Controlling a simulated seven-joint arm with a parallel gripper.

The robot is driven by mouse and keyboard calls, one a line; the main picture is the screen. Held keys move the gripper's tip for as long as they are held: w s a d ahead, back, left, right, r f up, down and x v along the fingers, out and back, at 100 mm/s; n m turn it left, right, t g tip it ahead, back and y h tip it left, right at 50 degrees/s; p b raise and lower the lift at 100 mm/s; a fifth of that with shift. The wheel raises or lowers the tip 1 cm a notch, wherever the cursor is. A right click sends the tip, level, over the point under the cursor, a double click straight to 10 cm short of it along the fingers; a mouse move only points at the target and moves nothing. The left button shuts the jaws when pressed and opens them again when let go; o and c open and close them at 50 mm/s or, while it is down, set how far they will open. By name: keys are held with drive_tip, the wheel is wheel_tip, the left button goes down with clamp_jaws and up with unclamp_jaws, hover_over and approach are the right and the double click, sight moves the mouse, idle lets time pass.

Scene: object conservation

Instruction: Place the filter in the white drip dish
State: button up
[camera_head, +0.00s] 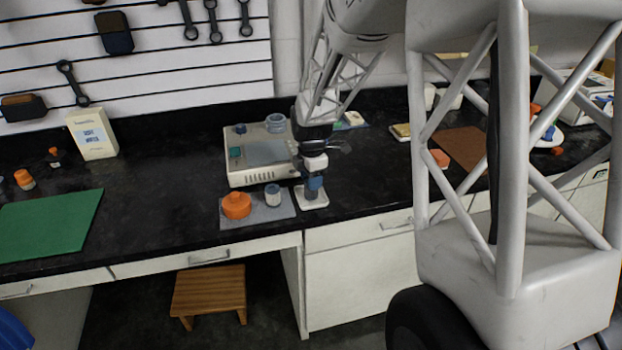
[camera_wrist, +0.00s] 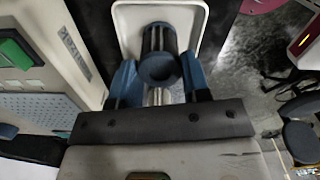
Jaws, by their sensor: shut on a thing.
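The filter (camera_wrist: 158,66), a small dark blue-grey cylinder, sits between the two blue fingers of my gripper (camera_wrist: 158,82) in the wrist view. The gripper is shut on it. The white drip dish (camera_wrist: 128,28) is a rounded square tray beneath the filter. In the head view my gripper (camera_head: 314,181) points down over the white drip dish (camera_head: 318,203) near the counter's front edge. The filter is largely hidden there by the fingers. It is low over the dish; I cannot tell whether it touches the dish floor.
A grey-white device (camera_head: 240,176) stands just left of the dish. The black counter is clear right of the dish.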

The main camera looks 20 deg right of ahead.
drive_tip(key=shift+f, duration=0.3)
drive_tip(key=o, duration=0.9)
drive_tip(key=shift+r, duration=0.2)
wheel_tip(320, 180, up, 12)
idle(0.3)
idle(0.6)
